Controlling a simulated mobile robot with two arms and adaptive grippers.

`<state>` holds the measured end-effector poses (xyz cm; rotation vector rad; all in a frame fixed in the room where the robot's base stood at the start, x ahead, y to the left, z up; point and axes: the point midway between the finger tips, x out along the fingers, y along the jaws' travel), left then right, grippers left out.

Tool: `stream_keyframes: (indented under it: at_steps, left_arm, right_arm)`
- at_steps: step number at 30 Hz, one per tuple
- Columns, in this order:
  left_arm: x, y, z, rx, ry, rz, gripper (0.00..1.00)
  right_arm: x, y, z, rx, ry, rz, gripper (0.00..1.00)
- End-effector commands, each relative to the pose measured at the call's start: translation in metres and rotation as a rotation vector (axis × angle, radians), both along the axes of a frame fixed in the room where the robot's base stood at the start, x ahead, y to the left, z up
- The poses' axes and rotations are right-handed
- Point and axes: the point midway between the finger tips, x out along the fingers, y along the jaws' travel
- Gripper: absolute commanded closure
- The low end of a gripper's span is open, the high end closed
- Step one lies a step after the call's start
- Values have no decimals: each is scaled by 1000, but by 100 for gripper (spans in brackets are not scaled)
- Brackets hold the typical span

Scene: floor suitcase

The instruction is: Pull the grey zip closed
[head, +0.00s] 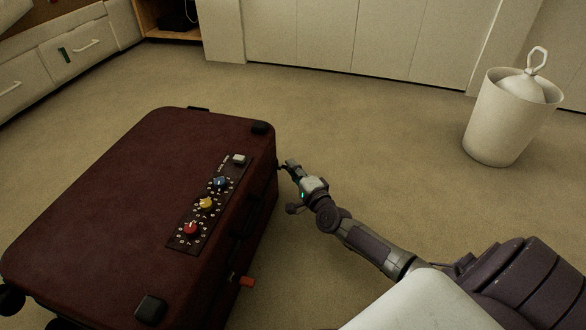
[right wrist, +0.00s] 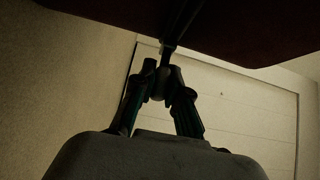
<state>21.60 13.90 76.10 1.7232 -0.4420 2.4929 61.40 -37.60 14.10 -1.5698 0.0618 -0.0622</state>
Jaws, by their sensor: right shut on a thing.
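The dark red suitcase (head: 105,190) lies flat on the carpet at the left of the head view. Its underside edge also crosses the top of the right wrist view (right wrist: 95,12). My right gripper (head: 287,167) is at the suitcase's right side, near the far corner. In the right wrist view its two fingers (right wrist: 162,88) are closed on a small dark grey piece, the grey zip (right wrist: 167,72), just below the suitcase's seam. In the head view the zip is hidden by the fingers. My left gripper is not in view.
An orange tab (head: 246,282) sticks out of the suitcase's near right side. A panel with red, yellow and blue dials (head: 208,205) is on the lid. A white bin (head: 505,125) stands at the right, cabinets (head: 350,35) at the back. The carpet between is clear.

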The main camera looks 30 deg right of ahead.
Motion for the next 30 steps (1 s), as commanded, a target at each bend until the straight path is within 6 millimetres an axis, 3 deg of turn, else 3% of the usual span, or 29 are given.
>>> stream_keyframes:
  at_steps: [5, 12, 19, 30]
  left_arm:
    - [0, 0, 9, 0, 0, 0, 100]
    - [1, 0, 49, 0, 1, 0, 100]
    - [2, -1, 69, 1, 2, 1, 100]
    - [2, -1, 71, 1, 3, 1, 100]
  right_arm:
    - [-7, 8, 1, 1, 5, 1, 100]
    - [-50, 58, 4, 6, 10, 3, 100]
    - [-86, 100, 1, 4, 8, 2, 100]
    - [-95, 112, -2, 0, 4, 4, 100]
